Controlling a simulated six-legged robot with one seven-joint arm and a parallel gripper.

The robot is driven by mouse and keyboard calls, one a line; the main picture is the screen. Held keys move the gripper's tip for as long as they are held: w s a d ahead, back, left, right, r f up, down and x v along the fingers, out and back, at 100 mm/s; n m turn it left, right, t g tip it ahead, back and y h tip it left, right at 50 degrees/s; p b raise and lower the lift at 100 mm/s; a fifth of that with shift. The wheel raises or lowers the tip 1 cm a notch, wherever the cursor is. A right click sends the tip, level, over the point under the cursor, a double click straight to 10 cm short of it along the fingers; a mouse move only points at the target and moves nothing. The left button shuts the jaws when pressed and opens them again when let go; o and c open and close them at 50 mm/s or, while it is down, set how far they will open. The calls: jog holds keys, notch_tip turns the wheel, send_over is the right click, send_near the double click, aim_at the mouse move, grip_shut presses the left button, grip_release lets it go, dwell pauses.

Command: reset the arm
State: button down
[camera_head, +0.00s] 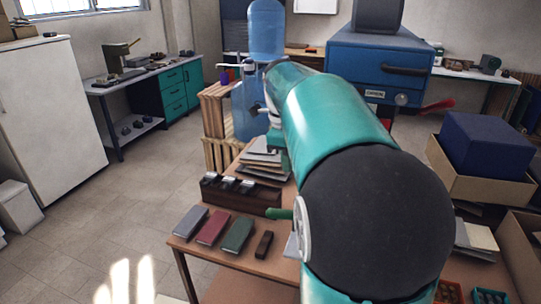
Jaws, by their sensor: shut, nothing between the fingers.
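My teal arm fills the middle and right of the head view, with a large dark round joint cover close to the camera. From there the arm stretches up and away over the table, towards the water bottles at the back.
Grey, red (214,227) and green (238,234) covers lie at the table's left front. Behind them are a dark wooden block (240,198) and stacked papers (262,160). A blue machine (375,65) stands behind the arm, boxes (470,185) at right.

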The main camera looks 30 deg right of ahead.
jog(key=s+a+f+n+t, duration=0.2)
jog(key=s+a+f+n, duration=0.1)
jog(key=s+a+n, duration=0.5)
jog(key=s+a+f+n+t+y, duration=0.1)
jog(key=s+a+f+n+t, duration=0.2)
jog(key=s+a+n, duration=0.5)
jog(key=shift+a+f+n, duration=0.5)
jog(key=shift+a+n, duration=2.9)
jog(key=shift+n, duration=3.4)
jog(key=shift+s, duration=0.1)
